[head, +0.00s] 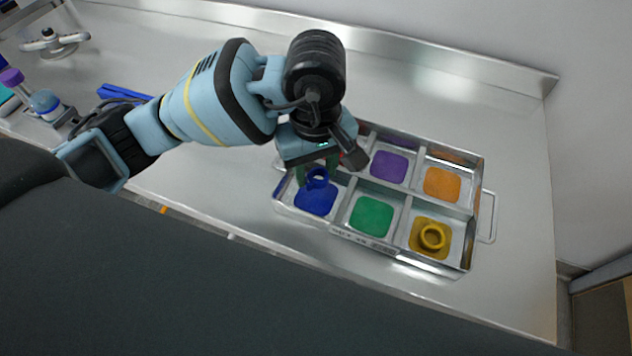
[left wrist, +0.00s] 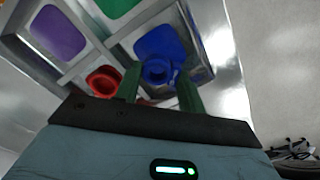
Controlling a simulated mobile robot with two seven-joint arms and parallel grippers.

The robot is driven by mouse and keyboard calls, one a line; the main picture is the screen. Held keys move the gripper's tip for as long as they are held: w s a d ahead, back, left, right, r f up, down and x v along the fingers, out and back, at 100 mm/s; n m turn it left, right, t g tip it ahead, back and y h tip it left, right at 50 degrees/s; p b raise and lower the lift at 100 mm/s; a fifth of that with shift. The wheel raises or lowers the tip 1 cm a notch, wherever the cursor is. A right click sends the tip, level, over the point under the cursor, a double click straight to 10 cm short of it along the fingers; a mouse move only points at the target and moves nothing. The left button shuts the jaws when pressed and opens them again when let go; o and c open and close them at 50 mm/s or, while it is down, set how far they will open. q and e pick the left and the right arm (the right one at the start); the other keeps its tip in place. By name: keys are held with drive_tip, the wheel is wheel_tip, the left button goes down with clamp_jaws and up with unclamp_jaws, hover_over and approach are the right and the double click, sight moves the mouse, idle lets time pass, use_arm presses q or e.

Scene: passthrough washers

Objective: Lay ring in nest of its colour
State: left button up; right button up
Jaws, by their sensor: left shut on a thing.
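My left gripper (head: 317,172) is over the tray's near left compartment, its green fingers shut on a blue ring (head: 318,180). The blue nest (head: 315,202) lies directly under the ring. In the left wrist view the ring (left wrist: 157,73) sits between the fingertips (left wrist: 160,86), over the blue nest (left wrist: 160,42); I cannot tell whether it touches it. A yellow ring (head: 432,236) lies in the yellow nest (head: 416,247). A red ring (left wrist: 103,80) lies in the neighbouring compartment in the left wrist view. My right gripper is not in view.
The metal tray (head: 478,200) has thin dividing walls. Its purple nest (head: 389,166), green nest (head: 371,215) and orange nest (head: 441,184) are empty. Blue bars (head: 125,92) and bottles (head: 45,103) stand at the left. The counter behind the tray is clear.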

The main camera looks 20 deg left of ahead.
sight(315, 195)
use_arm(q)
drive_tip(key=shift+f, duration=2.25)
drive_tip(key=shift+f, duration=0.1)
drive_tip(key=shift+f, duration=0.15)
drive_tip(key=o, duration=0.9)
drive_tip(key=shift+o, duration=0.2)
wheel_tip(315, 195, up, 12)
drive_tip(key=shift+r+p, duration=0.25)
drive_tip(key=shift+p, duration=0.1)
